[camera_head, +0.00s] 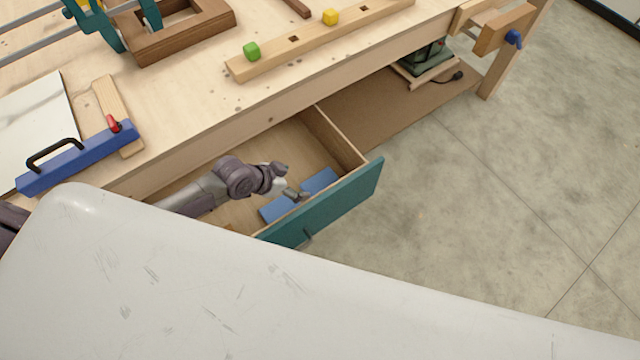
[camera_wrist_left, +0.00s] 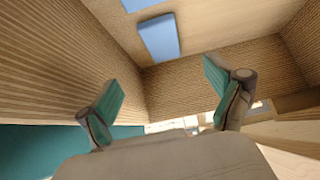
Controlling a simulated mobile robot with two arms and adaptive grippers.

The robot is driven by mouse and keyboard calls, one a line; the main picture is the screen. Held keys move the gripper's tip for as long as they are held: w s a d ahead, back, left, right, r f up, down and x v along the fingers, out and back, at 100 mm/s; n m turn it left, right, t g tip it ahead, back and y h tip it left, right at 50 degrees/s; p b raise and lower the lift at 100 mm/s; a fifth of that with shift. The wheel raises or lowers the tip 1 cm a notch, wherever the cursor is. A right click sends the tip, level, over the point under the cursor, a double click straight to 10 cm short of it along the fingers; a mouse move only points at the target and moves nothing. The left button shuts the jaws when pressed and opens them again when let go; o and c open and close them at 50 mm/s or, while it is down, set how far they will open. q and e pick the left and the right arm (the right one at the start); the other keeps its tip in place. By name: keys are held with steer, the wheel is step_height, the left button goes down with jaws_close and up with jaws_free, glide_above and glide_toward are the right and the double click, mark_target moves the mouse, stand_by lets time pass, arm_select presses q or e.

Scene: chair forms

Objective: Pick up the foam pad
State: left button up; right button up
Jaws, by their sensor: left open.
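Blue foam shows as two patches in the open drawer in the head view, one (camera_head: 279,209) near the drawer front and one (camera_head: 320,180) to its upper right. My left gripper (camera_head: 291,182) is over the drawer and hides part of the space between them. In the left wrist view a blue pad (camera_wrist_left: 160,38) lies flat on the drawer floor beyond my open, empty fingers (camera_wrist_left: 160,78). A second blue piece (camera_wrist_left: 142,4) is cut off by the top edge. I cannot tell which is the foam pad. My right gripper is not in view.
The drawer has a teal front (camera_head: 340,202) and wooden side walls (camera_head: 335,137) close around my left gripper. Concrete floor at right is clear.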

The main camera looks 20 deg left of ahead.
arm_select(q)
glide_toward(318, 183)
steer(key=x, duration=0.3)
steer(key=shift+d+b, duration=0.3)
steer(key=shift+b, duration=0.1)
steer(key=b+x, duration=0.1)
steer(key=x, duration=0.4)
steer(key=shift+w+a+f, duration=0.1)
steer(key=shift+w+f, duration=0.05)
steer(key=c, duration=0.8)
